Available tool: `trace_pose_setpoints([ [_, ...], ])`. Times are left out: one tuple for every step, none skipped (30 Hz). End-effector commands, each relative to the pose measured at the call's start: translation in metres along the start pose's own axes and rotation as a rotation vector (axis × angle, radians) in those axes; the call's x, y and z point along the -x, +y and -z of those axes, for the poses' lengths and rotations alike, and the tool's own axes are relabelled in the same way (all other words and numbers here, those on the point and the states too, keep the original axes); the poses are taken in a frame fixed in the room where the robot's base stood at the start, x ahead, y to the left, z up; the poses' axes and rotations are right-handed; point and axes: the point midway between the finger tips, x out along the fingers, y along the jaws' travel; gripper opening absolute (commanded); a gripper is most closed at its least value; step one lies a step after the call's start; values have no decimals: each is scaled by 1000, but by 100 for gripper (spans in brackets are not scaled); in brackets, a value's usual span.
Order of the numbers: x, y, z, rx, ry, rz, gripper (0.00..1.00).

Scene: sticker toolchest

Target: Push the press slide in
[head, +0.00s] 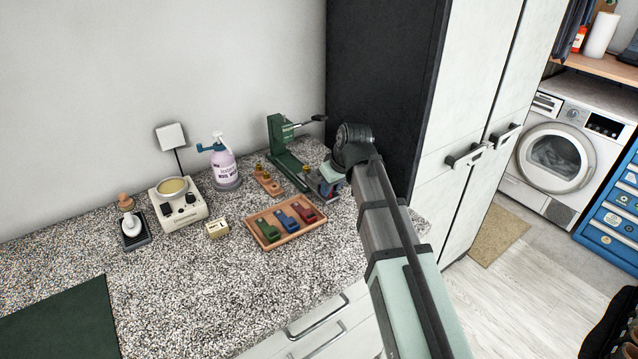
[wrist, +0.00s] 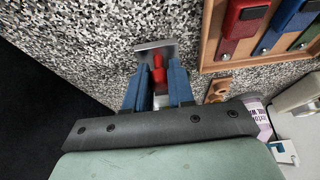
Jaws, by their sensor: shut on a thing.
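The green press (head: 285,145) stands at the back right of the speckled counter, with a dark lever at its top and a long base running toward the front right. My gripper (head: 328,186) is low at the front end of that base. In the wrist view my gripper (wrist: 158,80) has its two blue fingers shut around a red handle (wrist: 158,72). A flat grey metal plate (wrist: 155,46) lies just past the fingertips, at the handle; it seems to be part of the press slide. My gripper hides the rest of the slide and how far out it is.
A wooden tray (head: 262,238) with green, blue and red stampers lies front left of my gripper. A dark cabinet side (head: 378,85) rises close behind on the right.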

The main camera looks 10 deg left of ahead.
Motion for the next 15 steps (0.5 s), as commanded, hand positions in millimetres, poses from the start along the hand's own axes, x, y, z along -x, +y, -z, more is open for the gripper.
trace_pose_setpoints([
  [-1, 0, 3, 0, 0, 0, 6],
  [-1, 0, 4, 0, 0, 0, 6],
  [-2, 0, 5, 0, 0, 0, 6],
  [-2, 0, 6, 0, 0, 0, 6],
  [-2, 0, 7, 0, 0, 0, 6],
  [-3, 0, 8, 0, 0, 0, 6],
  [-3, 0, 9, 0, 0, 0, 6],
  [-4, 0, 10, 0, 0, 0, 6],
  [-4, 0, 11, 0, 0, 0, 6],
  [-4, 0, 12, 0, 0, 0, 6],
  [-5, 0, 13, 0, 0, 0, 6],
  [-6, 0, 14, 1, 0, 0, 6],
  [-6, 0, 15, 1, 0, 0, 6],
  [-6, 0, 16, 1, 0, 0, 6],
  [-7, 0, 17, 1, 0, 0, 6],
])
